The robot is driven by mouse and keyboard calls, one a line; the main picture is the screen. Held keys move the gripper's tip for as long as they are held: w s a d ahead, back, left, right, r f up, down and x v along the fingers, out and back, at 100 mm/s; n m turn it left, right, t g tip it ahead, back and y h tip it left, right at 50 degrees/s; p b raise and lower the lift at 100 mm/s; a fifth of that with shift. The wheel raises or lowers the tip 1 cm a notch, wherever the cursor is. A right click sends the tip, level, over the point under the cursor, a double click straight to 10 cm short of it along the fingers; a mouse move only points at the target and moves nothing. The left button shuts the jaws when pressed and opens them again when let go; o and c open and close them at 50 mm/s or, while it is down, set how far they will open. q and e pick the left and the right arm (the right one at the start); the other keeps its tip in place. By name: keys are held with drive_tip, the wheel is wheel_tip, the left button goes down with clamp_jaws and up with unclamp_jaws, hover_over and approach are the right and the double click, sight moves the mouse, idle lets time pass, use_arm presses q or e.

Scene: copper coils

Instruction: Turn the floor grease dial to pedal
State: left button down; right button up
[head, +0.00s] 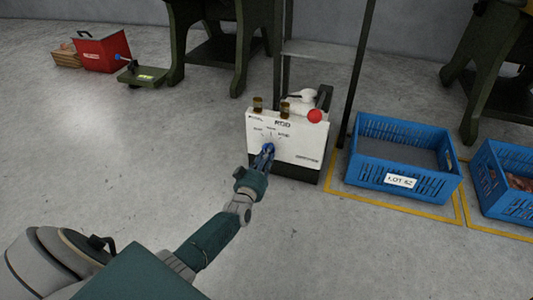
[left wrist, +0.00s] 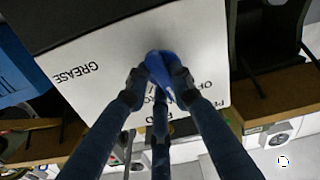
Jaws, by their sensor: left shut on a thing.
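The grease unit (head: 300,152) is a white-fronted box with a dark base, standing on the floor in the middle of the head view. Its front face also fills the upper left wrist view (left wrist: 110,75), with the word GREASE upside down. A blue dial (left wrist: 158,66) sits on that face, with small position labels around it, partly covered by my fingers. My left gripper (head: 266,153) is shut on the dial, with a fingertip on each side in the left wrist view (left wrist: 158,80). I cannot tell which label the dial points to. My right gripper is not in view.
A red ball knob (head: 315,116) and brass-coloured fittings (head: 258,104) top the unit. A blue crate (head: 366,181) labelled LOT 52 stands close on its right, inside yellow floor lines. A red box (head: 103,53) and a foot pedal (head: 142,75) are at back left. Floor left of the unit is clear.

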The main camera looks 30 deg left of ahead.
use_arm(q)
drive_tip(key=shift+f+m+p, duration=0.1)
drive_tip(key=shift+m+p, duration=0.25)
drive_tip(key=shift+m, duration=0.85)
drive_tip(key=c, duration=1.5)
unclamp_jaws()
drive_tip(key=shift+s, duration=0.15)
drive_tip(key=v, duration=0.7)
drive_tip(key=shift+s, duration=0.15)
